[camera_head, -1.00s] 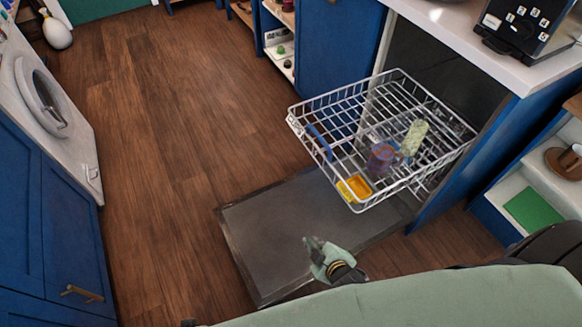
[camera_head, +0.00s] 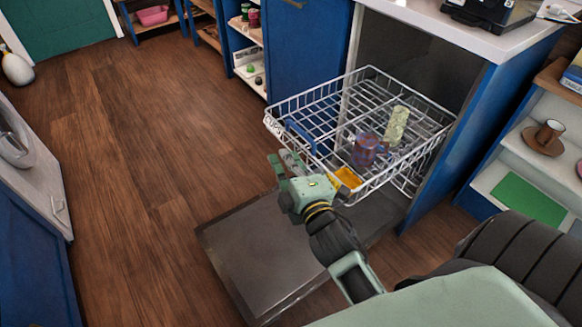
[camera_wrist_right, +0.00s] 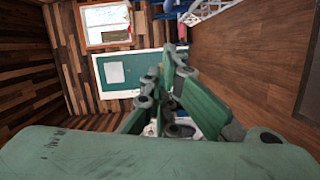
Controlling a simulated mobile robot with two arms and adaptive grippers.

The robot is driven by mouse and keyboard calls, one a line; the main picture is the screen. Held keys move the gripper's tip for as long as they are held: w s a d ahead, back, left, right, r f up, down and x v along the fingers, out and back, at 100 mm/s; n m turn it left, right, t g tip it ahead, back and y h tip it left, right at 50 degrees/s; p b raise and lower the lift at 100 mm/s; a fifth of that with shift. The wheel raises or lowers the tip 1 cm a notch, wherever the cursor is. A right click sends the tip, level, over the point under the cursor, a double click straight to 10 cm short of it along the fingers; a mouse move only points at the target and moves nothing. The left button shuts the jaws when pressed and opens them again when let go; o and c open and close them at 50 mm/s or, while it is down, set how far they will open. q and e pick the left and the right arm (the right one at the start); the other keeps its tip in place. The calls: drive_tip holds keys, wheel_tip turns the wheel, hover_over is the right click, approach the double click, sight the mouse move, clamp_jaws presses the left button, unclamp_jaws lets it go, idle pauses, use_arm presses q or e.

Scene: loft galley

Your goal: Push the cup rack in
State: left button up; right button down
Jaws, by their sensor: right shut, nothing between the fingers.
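The cup rack (camera_head: 318,88) is a white wire basket pulled out of the dishwasher opening, above the lowered dark door (camera_head: 245,250). Its front-left end carries a small label (camera_head: 273,126). Inside lie a blue item (camera_head: 300,137), a purple and red cup (camera_head: 367,150), a pale green patterned cup (camera_head: 397,125) and a yellow dish (camera_head: 347,178). My right gripper (camera_head: 283,162) is shut and empty, just in front of the rack's front side; contact cannot be told. Its closed fingers also show in the wrist view (camera_wrist_right: 165,92). My left gripper is not in view.
A blue cabinet side (camera_head: 480,120) and white countertop (camera_head: 440,22) border the opening. An open shelf (camera_head: 555,165) with a brown cup and saucer stands at right. Clear wooden floor (camera_head: 150,150) lies left of the door.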

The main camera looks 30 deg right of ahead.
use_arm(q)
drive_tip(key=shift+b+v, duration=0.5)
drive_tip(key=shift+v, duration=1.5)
use_arm(e)
drive_tip(key=w+d+f, duration=0.1)
drive_tip(key=w+d, duration=0.3)
drive_tip(key=w, duration=0.1)
drive_tip(key=shift+w+d, duration=0.2)
drive_tip(key=shift+d, duration=0.15)
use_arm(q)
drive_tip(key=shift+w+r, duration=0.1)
use_arm(e)
drive_tip(key=shift+d, duration=0.15)
